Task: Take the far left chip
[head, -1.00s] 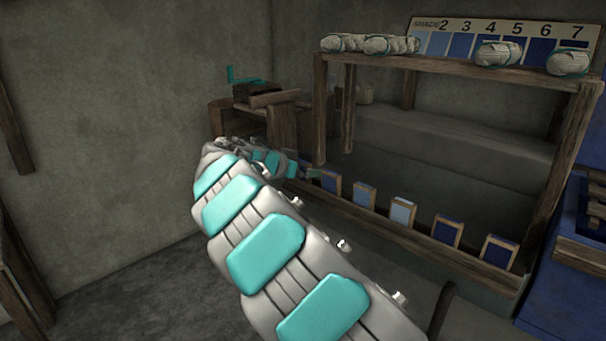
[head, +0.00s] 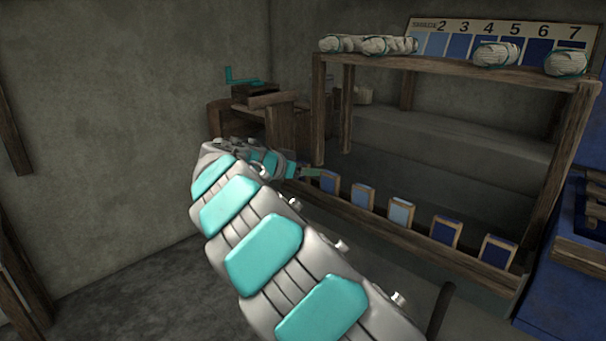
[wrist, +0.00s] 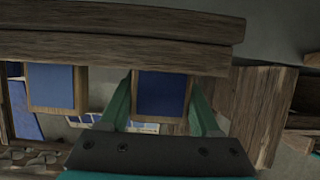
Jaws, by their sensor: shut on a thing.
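The far left chip (head: 329,182) is a dark blue panel in a light wooden frame. It stands at the left end of the row on the low wooden rail (head: 376,222). My gripper (head: 311,172) reaches it from the left, mostly hidden behind my arm in the head view. In the wrist view the chip (wrist: 162,93) sits between the two green fingers of my gripper (wrist: 160,88), which is shut on its sides. The chip appears still at the rail; I cannot tell whether it is lifted.
Several more chips share the rail, the nearest one a blue chip (head: 363,196), also in the wrist view (wrist: 52,86). A wooden post (head: 319,110) rises close behind my gripper.

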